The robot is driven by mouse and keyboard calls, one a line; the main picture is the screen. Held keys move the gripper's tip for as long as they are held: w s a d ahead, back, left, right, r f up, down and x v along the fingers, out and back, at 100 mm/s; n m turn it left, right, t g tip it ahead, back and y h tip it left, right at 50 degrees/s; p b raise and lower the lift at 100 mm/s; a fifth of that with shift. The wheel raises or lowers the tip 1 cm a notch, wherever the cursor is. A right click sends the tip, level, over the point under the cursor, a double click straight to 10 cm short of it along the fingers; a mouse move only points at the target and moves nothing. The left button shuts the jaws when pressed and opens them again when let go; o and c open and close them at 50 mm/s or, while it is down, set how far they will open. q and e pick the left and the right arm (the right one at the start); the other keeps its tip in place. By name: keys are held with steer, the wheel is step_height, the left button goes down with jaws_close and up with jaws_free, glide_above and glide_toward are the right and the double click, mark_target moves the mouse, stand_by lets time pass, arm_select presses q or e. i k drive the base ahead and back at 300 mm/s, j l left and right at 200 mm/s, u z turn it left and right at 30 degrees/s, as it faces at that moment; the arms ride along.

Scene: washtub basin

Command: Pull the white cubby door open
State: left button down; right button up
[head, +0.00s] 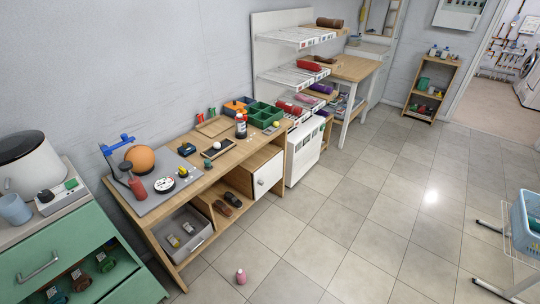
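The white cubby door (267,175) is on the front right of the low wooden bench (221,171). It looks closed, flush with the bench front. A small dark round knob (260,182) sits on its left part. Neither of my grippers is in the head view.
Left of the door are open cubbies with shoes (229,199) and a grey bin (185,233). A green cabinet (60,245) is at left. Tiled floor (340,220) right of the bench is clear.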

mark_target(264, 178)
steer(key=i+l+u, duration=0.35)
steer(key=i, duration=0.15)
steer(key=i+l+u, duration=0.75)
steer(key=l, duration=0.2)
